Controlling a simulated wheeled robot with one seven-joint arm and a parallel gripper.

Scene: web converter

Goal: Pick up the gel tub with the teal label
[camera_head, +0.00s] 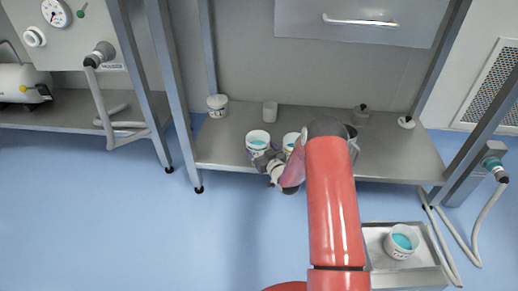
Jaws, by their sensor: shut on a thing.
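A white tub with teal gel (258,139) is at the front of the grey shelf, left of my red arm. My gripper (263,158) is shut on this tub at its near side. The label is mostly hidden and too small to read. A second white tub with teal gel (290,141) stands just to its right, with an orange patch on it, partly hidden by my arm. A third white tub with teal gel (401,242) sits in a metal tray at the lower right. I cannot tell whether the gripped tub touches the shelf.
The shelf (225,143) also bears a lidded white tub (217,106), a pale cup (270,111), a grey weight-like object (361,115) and a small white item (406,122). A grey container (351,138) is partly behind my arm. The metal tray (420,277) is at lower right.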

